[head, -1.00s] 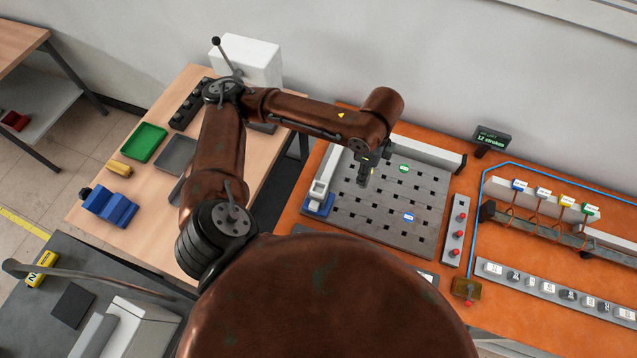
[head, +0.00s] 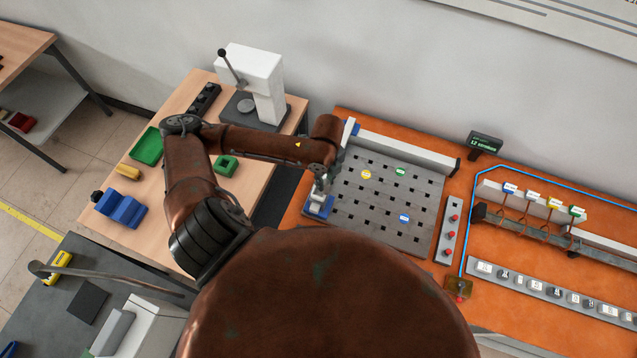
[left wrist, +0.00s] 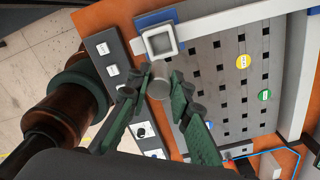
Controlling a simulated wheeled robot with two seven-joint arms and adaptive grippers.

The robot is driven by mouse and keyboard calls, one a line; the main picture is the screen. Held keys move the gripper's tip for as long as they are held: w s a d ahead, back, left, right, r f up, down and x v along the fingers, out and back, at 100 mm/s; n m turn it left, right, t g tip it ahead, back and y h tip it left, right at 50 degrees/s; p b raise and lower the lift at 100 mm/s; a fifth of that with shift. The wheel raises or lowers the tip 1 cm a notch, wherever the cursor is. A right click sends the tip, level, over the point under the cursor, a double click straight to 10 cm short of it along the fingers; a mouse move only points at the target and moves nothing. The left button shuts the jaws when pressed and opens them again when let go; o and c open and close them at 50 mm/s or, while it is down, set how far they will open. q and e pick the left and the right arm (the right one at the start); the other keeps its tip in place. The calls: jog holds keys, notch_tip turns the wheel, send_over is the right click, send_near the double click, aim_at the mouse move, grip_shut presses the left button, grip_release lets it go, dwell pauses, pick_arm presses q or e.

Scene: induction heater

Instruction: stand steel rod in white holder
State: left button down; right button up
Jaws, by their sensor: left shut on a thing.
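The white holder (left wrist: 147,47) is a square open socket at the near end of a white bar, over a blue plate; in the left wrist view I look into its opening. In the head view the holder (head: 317,208) is partly covered by my left arm. My left gripper (head: 321,180) is just above it. In the left wrist view the gripper (left wrist: 160,84) is shut on the steel rod (left wrist: 159,90), a grey round piece seen nearly end-on between the fingertips. The rod appears just beside the socket, not inside it; its height is unclear. My right gripper is out of view.
The grey perforated board (head: 385,200) with yellow, green and blue discs lies right of the holder. A red-button strip (head: 452,230) stands beyond it. A white press (head: 262,80) and a green tray (head: 147,147) are on the left wooden table.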

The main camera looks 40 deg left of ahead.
pick_arm(q)
jog(key=f, duration=0.1)
jog(key=a+f+p, duration=0.1)
jog(key=f, duration=0.1)
jog(key=a+f, duration=0.1)
jog(key=f, duration=0.1)
jog(key=shift+a, duration=0.2)
jog(key=shift+f, duration=0.5)
jog(key=shift+f, duration=0.3)
jog(key=c, duration=1.7)
grip_release()
jog(key=shift+c, duration=0.2)
jog(key=shift+r, duration=0.1)
